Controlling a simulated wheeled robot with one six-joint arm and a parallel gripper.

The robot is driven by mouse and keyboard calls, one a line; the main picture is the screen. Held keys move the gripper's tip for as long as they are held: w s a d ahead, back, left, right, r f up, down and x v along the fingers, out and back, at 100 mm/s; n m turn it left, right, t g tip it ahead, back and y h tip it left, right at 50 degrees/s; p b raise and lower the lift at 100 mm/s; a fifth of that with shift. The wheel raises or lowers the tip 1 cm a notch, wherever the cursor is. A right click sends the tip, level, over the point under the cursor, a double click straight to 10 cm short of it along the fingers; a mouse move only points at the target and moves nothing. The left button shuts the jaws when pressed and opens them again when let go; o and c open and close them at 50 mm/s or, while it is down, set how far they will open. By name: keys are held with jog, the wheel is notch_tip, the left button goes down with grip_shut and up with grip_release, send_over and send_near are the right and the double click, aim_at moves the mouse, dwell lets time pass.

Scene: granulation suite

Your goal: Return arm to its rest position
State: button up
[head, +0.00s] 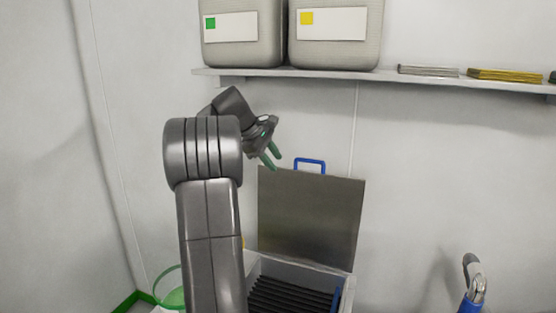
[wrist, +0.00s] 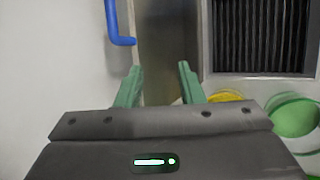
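My gripper (head: 272,156) is in the air in the head view, left of and above the upright grey lid panel. In the wrist view its two green fingers (wrist: 160,84) stand apart with nothing between them. My grey arm rises from the bottom of the head view, bends at a thick joint and points the gripper down to the right. The arm hides part of the box and what lies behind it.
An open box (head: 349,288) with dark slats has a raised lid (head: 311,218) with a blue handle (head: 310,161). Above, a shelf (head: 420,77) holds two labelled containers (head: 243,48). A green-rimmed container (head: 172,297) stands lower left. A blue-handled tool (head: 471,303) is lower right.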

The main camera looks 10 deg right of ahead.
aim_at(300, 159)
jog(key=shift+d, duration=0.1)
jog(key=d+p, duration=0.1)
jog(key=d, duration=0.2)
jog(key=w+d, duration=0.1)
jog(key=d, duration=0.2)
jog(key=w+d+p, duration=0.1)
jog(key=d, duration=0.2)
jog(key=shift+w+d+p, duration=0.1)
jog(key=shift+p, duration=0.25)
